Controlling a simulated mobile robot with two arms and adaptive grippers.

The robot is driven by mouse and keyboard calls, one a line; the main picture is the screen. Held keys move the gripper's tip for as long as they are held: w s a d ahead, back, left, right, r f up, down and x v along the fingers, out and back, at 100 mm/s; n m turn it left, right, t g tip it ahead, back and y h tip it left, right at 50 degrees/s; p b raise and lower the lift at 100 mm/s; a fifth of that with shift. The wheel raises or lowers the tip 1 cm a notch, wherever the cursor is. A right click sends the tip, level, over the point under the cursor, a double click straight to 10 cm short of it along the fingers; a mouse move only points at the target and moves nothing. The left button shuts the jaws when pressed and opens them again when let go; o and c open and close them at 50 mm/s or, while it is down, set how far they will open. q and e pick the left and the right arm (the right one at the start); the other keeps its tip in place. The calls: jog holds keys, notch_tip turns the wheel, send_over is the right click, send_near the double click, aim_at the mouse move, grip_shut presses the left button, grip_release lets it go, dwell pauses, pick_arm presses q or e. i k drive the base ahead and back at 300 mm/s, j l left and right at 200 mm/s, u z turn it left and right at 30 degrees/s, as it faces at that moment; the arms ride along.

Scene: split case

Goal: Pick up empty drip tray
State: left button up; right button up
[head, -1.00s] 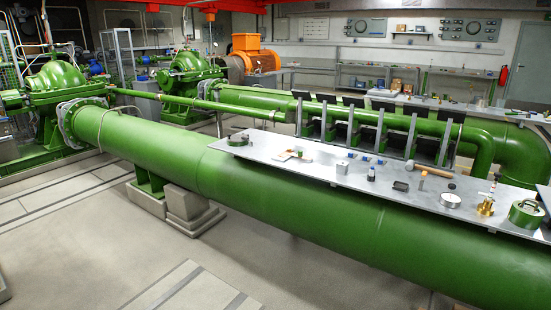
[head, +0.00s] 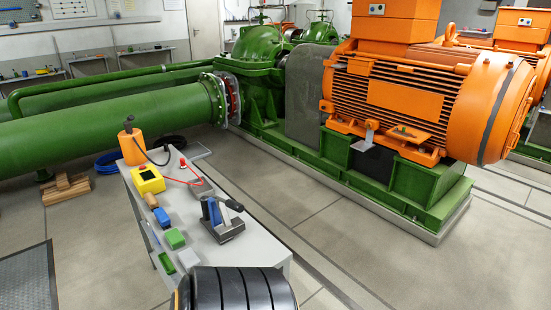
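I cannot tell for sure which thing is the drip tray. A shallow grey, tray-like piece (head: 201,187) lies on the grey bench (head: 262,252), with a red cable beside it. A flat pale rimmed shape (head: 196,150) lies on the floor behind the bench's far end; it is partly hidden and too small to tell what it is. Neither of my grippers shows in the head view.
On the bench are an orange can (head: 132,142), a yellow box with a red button (head: 148,180), and a clamp-like tool (head: 218,218). A large orange motor (head: 400,92) stands behind right. A black banded round thing (head: 240,292) fills the bottom. A dark mat (head: 25,285) lies left.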

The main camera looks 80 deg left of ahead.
aim_at(205, 188)
jog(key=i+u, duration=0.2)
jog(key=u, duration=2)
